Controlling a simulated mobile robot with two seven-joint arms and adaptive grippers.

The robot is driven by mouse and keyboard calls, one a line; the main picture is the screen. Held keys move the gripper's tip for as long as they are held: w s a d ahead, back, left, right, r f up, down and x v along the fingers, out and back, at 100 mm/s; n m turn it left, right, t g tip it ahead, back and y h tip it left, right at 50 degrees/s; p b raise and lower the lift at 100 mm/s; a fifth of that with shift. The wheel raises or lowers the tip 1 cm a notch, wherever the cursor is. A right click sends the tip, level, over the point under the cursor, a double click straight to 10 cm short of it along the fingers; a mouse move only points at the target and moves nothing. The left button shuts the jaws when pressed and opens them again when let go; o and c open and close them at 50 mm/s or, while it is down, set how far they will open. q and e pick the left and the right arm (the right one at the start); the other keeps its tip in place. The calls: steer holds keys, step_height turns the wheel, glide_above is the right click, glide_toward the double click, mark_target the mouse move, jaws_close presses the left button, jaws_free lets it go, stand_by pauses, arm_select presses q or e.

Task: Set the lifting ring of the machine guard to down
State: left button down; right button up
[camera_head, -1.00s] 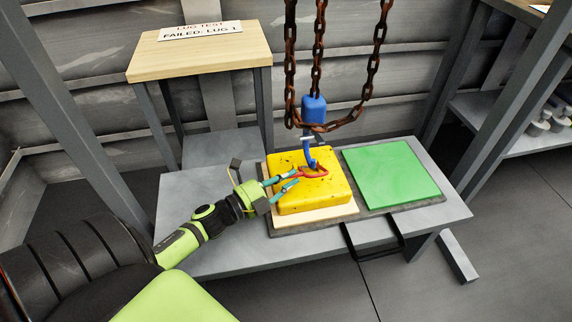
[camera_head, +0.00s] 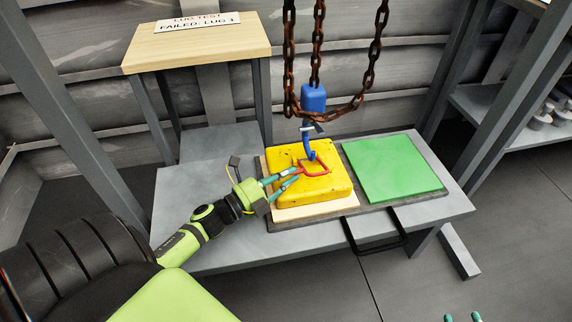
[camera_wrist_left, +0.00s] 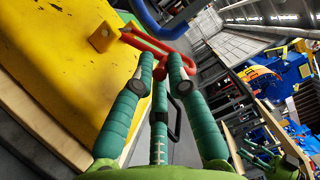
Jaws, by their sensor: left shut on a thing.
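The machine guard (camera_head: 328,187) is a yellow block on the bench, seen close in the left wrist view (camera_wrist_left: 50,70). Its red lifting ring (camera_head: 316,174) is at the top of the block, beside a yellow lug (camera_wrist_left: 103,37) in the left wrist view. My left gripper (camera_head: 296,174) reaches in from the left and is shut on the ring's near side; the ring (camera_wrist_left: 150,42) meets the fingertips in the wrist view. The ring's exact tilt is hard to tell. My right gripper (camera_head: 462,317) shows only two separated fingertips at the bottom edge.
A blue hook (camera_head: 309,147) on rusty chains (camera_head: 317,60) hangs directly over the ring, very close to it. A green pad (camera_head: 392,170) lies right of the guard. A wooden-topped stand (camera_head: 200,50) bears a sign reading "LUG TEST FAILED: LUG 1" (camera_head: 198,22).

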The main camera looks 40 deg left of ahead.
arm_select(q)
steer(key=shift+d, duration=0.3)
steer(key=c, duration=1.3)
jaws_free()
steer(key=shift+a, duration=0.1)
steer(key=shift+s+a, duration=0.1)
steer(key=shift+s, duration=0.05)
steer(key=r+v, duration=0.1)
steer(key=v, duration=1)
steer(key=shift+s+f, duration=0.35)
steer(key=shift+f, duration=0.15)
steer(key=shift+a, duration=0.1)
